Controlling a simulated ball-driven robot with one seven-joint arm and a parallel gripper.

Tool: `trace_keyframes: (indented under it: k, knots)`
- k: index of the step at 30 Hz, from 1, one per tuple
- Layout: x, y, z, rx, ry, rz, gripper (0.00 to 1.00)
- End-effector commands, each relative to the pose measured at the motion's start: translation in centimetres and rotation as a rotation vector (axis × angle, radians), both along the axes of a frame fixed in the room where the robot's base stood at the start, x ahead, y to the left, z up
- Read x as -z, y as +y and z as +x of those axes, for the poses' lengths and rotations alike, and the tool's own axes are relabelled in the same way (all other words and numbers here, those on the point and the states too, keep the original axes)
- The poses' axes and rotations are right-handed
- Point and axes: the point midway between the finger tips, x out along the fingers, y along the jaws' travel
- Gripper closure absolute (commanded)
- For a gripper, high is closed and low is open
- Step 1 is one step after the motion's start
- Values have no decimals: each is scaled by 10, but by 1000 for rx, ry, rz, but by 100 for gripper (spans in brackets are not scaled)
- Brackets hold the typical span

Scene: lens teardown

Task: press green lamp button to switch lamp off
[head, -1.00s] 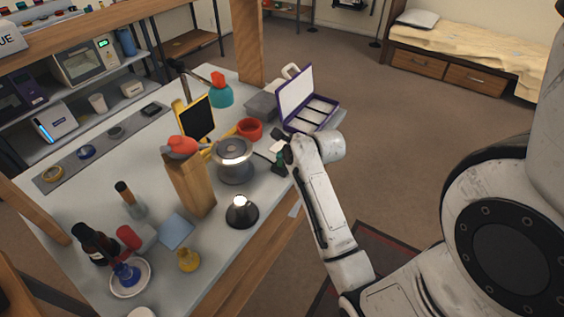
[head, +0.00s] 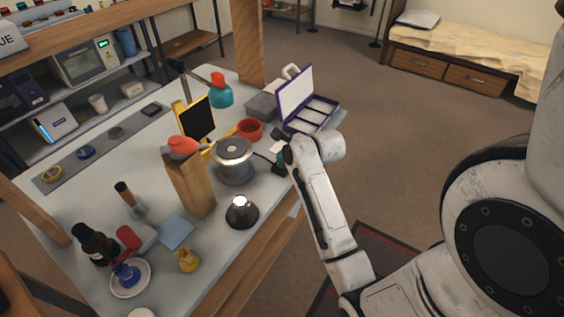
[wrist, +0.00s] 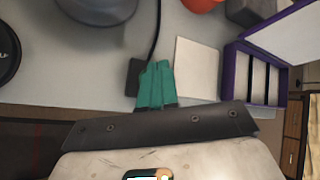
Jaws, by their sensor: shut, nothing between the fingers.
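My gripper (wrist: 155,75) has teal fingers, shut together and empty in the wrist view. Its fingertips overlap the right side of a small dark switch box (wrist: 133,76) with a black cable. The green button itself cannot be made out; the fingers may be hiding it. I cannot tell whether they touch it. In the head view my gripper (head: 280,166) is at the table's right edge, largely hidden by my wrist.
A pale card (wrist: 197,70) lies right of the fingers, beside a purple open case (wrist: 238,78). A round grey metal device (head: 234,167) stands left of the gripper.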

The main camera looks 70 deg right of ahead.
Motion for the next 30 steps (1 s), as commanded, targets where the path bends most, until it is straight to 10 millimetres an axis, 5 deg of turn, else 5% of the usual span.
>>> trace_keyframes:
  k: [30]
  knots:
    - [9, 0, 0, -1, 0, 1, 100]
